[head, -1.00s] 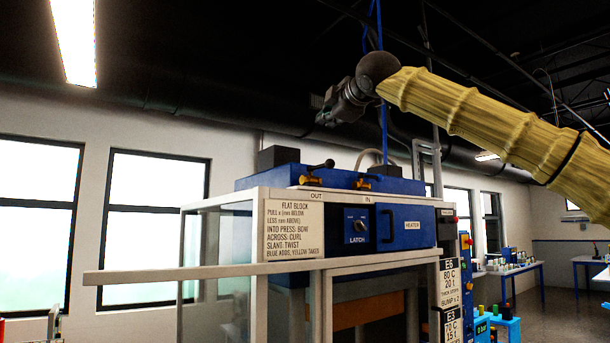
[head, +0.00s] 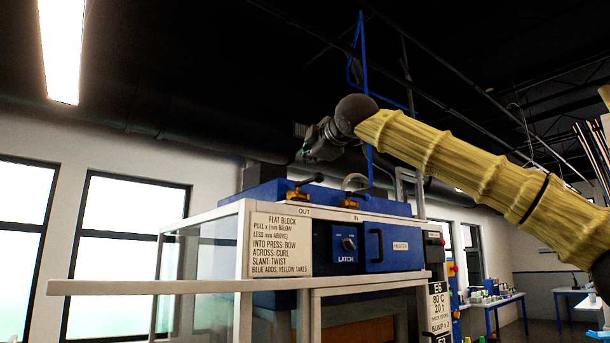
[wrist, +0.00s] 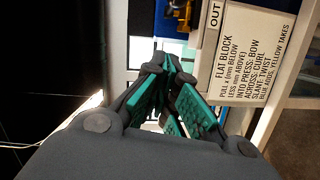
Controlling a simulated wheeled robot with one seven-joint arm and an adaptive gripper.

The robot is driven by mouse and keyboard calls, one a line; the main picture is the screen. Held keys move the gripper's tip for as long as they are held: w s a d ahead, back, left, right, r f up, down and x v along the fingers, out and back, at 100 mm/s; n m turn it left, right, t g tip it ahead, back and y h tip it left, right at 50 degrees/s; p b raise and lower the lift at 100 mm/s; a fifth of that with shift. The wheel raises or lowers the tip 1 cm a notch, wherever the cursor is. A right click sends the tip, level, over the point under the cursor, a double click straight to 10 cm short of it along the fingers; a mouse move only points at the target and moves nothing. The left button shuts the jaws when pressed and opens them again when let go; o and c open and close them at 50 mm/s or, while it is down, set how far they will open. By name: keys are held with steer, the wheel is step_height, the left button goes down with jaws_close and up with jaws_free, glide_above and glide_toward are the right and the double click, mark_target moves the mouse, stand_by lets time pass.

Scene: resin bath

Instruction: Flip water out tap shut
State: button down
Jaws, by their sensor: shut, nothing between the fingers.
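The water out tap (head: 298,195) is a brass fitting with a dark lever above the OUT label (head: 304,212). Its lever rises at a slant to the right and ends in a dark knob. My gripper (head: 306,155) is above the tap, apart from the lever. In the wrist view my gripper (wrist: 165,75) has its green-padded fingers together with nothing between them. The OUT label shows to their right in that view (wrist: 214,16). I cannot make out the tap lever clearly there.
A second brass tap (head: 351,204) sits above the IN label, to the right. A blue panel with a LATCH knob (head: 348,243) and a handle is below. A sign (head: 281,244) is at its left. A pale rail (head: 150,287) runs across the front. Open air surrounds my arm.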

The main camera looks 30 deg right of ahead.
mark_target(309, 181)
steer(key=w+d+f+p, duration=0.1)
steer(key=w+d+p, duration=0.4)
steer(key=w+p, duration=0.3)
steer(key=shift+w+d+f, duration=0.15)
steer(key=shift+w+d, duration=0.15)
steer(key=shift+w, duration=0.85)
steer(key=shift+w+d+f, duration=0.1)
